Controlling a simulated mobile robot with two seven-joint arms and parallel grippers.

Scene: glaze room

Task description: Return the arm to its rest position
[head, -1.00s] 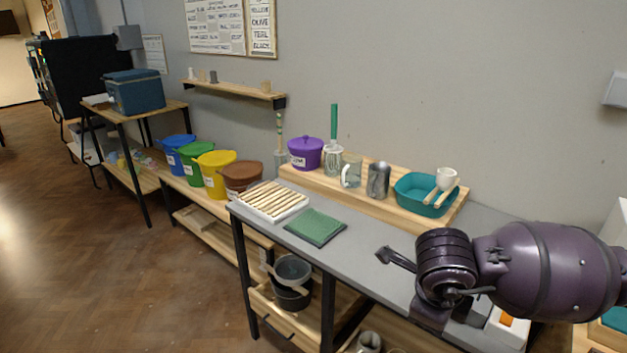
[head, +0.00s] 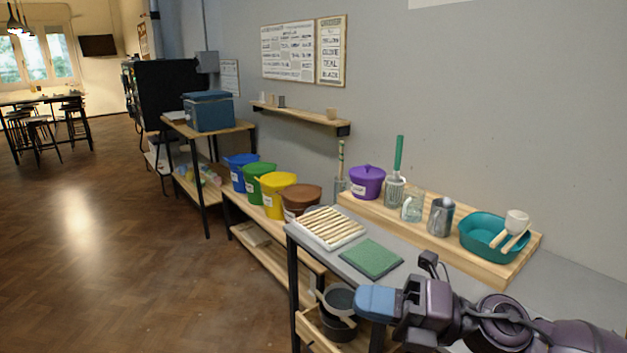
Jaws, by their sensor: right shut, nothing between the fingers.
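My right arm comes in from the lower right, low in front of the grey worktable (head: 575,285). My right gripper (head: 374,302) points left, near the table's front edge and just below the green cloth (head: 371,258) in the picture. Its fingers are shut with nothing held between them. The arm hides part of the table's front and the shelf beneath. My left gripper is not in view.
On the table are a slatted white tray (head: 309,229) and a wooden riser (head: 463,252) bearing a purple pot (head: 367,184), a metal pitcher (head: 440,217) and a teal basin (head: 474,238). Coloured buckets stand further left. Open floor (head: 90,260) lies at left.

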